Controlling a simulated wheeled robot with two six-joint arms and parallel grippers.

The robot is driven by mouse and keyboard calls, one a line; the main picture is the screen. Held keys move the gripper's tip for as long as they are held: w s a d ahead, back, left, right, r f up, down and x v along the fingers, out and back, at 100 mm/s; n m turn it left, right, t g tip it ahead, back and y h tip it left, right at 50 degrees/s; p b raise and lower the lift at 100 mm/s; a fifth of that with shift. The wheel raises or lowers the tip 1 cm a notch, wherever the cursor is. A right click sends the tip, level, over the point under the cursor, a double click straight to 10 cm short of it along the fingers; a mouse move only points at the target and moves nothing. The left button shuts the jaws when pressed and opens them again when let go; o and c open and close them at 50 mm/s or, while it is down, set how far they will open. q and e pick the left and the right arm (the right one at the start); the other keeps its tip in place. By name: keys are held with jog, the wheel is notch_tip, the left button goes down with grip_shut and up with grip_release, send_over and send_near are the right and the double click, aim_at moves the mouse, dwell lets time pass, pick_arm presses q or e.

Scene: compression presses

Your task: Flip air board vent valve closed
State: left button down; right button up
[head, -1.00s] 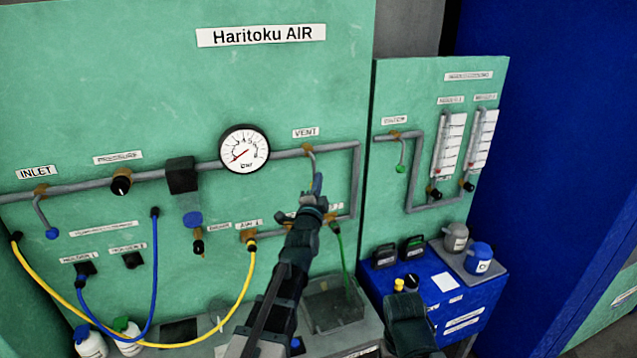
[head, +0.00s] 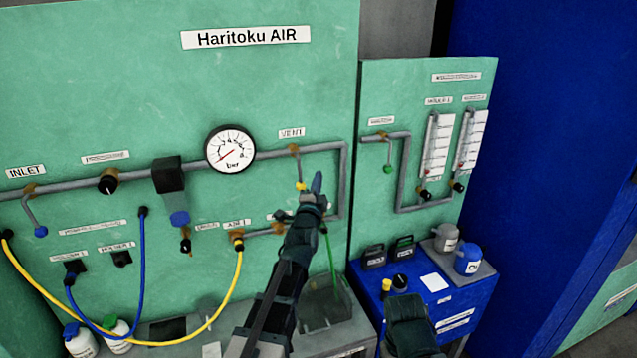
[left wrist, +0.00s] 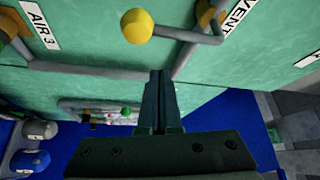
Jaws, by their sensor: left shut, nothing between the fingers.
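The vent valve (head: 298,168) is a thin lever with a yellow knob, below the VENT label (head: 292,133) on the green air board (head: 120,60). In the head view the lever hangs down from its orange pivot. In the left wrist view its yellow knob (left wrist: 137,26) is at the top, left of the pivot (left wrist: 209,12). My left gripper (head: 317,182) is shut and empty, just right of the knob in the head view. In the left wrist view its fingertips (left wrist: 158,76) appear below the lever, apart from it. My right gripper's fingers do not show.
Grey pipes with a pressure gauge (head: 230,149) cross the board. A yellow hose (head: 222,310) and a blue hose (head: 133,285) hang at lower left. A smaller green panel with flow meters (head: 437,145) and a blue cabinet (head: 455,310) stand right.

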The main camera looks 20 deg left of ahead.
pick_arm(q)
jog(key=a+r+v, duration=0.1)
jog(key=v, duration=0.8)
jog(key=shift+s+d+r, duration=0.25)
jog(key=shift+s+d, duration=0.15)
jog(key=shift+s, duration=0.15)
jog(key=s+d+f+n+g+h+b, duration=0.1)
jog(key=s+d+f+g+b, duration=0.2)
jog(key=f, duration=0.4)
jog(key=s+d+f+n+g+h+b, duration=0.1)
jog(key=d+f+g, duration=0.2)
jog(key=d+f, duration=0.35)
jog(key=s+d+f+n+g+h+b, duration=0.1)
jog(key=s+d+f+g+b, duration=0.2)
jog(key=f, duration=0.6)
jog(key=s+d+f+n+g+y+b, duration=0.1)
jog(key=s+f+n+g, duration=0.2)
jog(key=s, duration=0.6)
jog(key=s+d+f+n+g+y+b, duration=0.1)
jog(key=s+d+f+n+g+b, duration=0.1)
jog(key=s+f+g, duration=0.6)
notch_tip(320, 180, down, 2)
jog(key=s+n, duration=0.1)
jog(key=s, duration=0.1)
jog(key=shift+s+n+y, duration=0.3)
jog(key=shift+f, duration=0.1)
